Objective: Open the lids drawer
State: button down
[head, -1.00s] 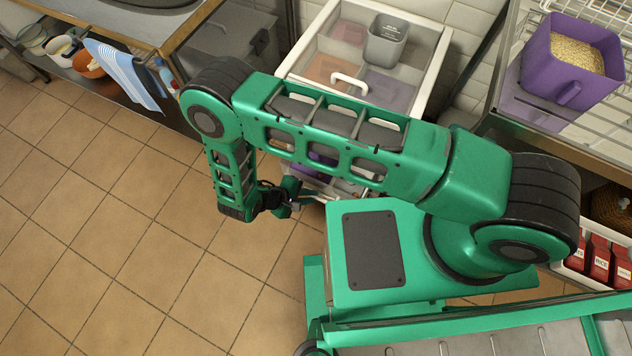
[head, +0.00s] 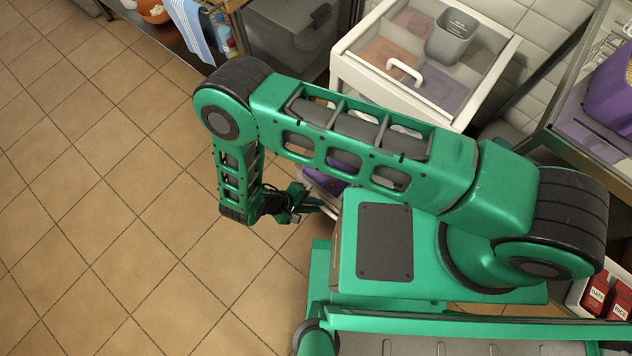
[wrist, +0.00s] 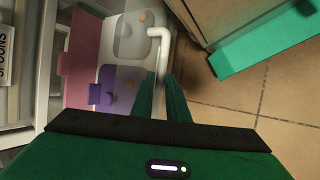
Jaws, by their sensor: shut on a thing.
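My gripper (head: 308,206) is low beside the pulled-out drawer, mostly below my arm in the head view. In the wrist view its two green fingers (wrist: 162,98) are closed around the white bar handle (wrist: 160,48). The drawer stands open. Inside it I see a pink lid-like piece (wrist: 84,62), a purple one (wrist: 122,88) and a grey one (wrist: 135,38). In the head view only a purple patch (head: 344,168) of its contents shows behind my arm. No label on this drawer is readable.
A SPOONS label (wrist: 5,58) shows on a neighbouring front at the left. A shelf with a purple tub (head: 612,85) is at the right. The tiled floor (head: 110,200) at left is open.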

jog(key=shift+s+a, duration=0.1)
jog(key=shift+s, duration=0.1)
jog(key=c, duration=1.7)
grip_release()
jog(key=shift+w, duration=0.1)
jog(key=v, duration=1)
jog(key=shift+a+r, duration=0.2)
jog(key=shift+r, duration=0.15)
